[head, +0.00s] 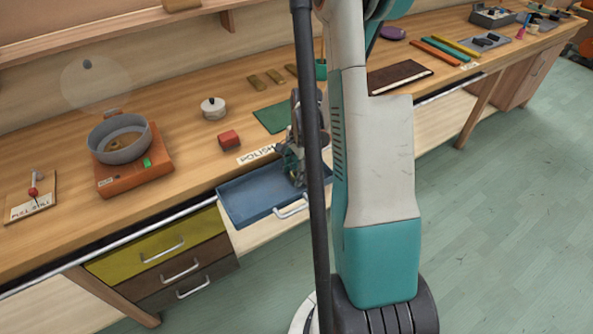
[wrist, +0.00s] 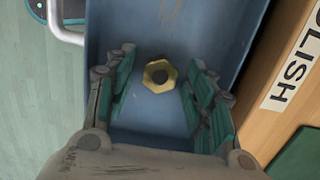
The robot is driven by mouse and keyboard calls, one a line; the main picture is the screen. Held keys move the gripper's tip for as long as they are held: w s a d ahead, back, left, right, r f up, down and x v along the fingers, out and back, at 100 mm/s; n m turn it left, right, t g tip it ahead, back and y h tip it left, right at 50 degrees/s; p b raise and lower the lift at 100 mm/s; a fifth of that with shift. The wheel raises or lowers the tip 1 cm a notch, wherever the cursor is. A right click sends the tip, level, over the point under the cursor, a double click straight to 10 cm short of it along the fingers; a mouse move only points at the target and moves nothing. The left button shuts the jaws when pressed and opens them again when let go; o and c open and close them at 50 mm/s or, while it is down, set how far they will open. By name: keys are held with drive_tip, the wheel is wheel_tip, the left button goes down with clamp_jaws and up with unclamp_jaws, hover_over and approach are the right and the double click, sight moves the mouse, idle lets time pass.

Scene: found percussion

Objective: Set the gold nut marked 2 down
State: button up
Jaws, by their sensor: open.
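The gold nut (wrist: 160,76) lies on the floor of the open blue drawer (wrist: 210,32), between my gripper's fingers in the wrist view. It looks like a hexagonal ring with a dark hole, and no mark can be read on it. My gripper (wrist: 162,62) is open, with its teal-padded fingers apart on both sides of the nut and a gap at each side. In the head view my gripper (head: 296,178) reaches down into the blue drawer (head: 246,201); the nut is hidden there.
A POLISH label (head: 256,155) lies on the bench edge behind the drawer. A green mat (head: 271,119), a red block (head: 229,140) and a round white pot (head: 213,110) are nearby. A grey pan (head: 121,154) stands on an orange burner (head: 137,184) to the left.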

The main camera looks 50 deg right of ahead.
wheel_tip(320, 180, up, 12)
drive_tip(key=d+p, duration=0.1)
drive_tip(key=p, duration=0.3)
drive_tip(key=shift+s+d, duration=0.15)
drive_tip(key=shift+d, duration=0.05)
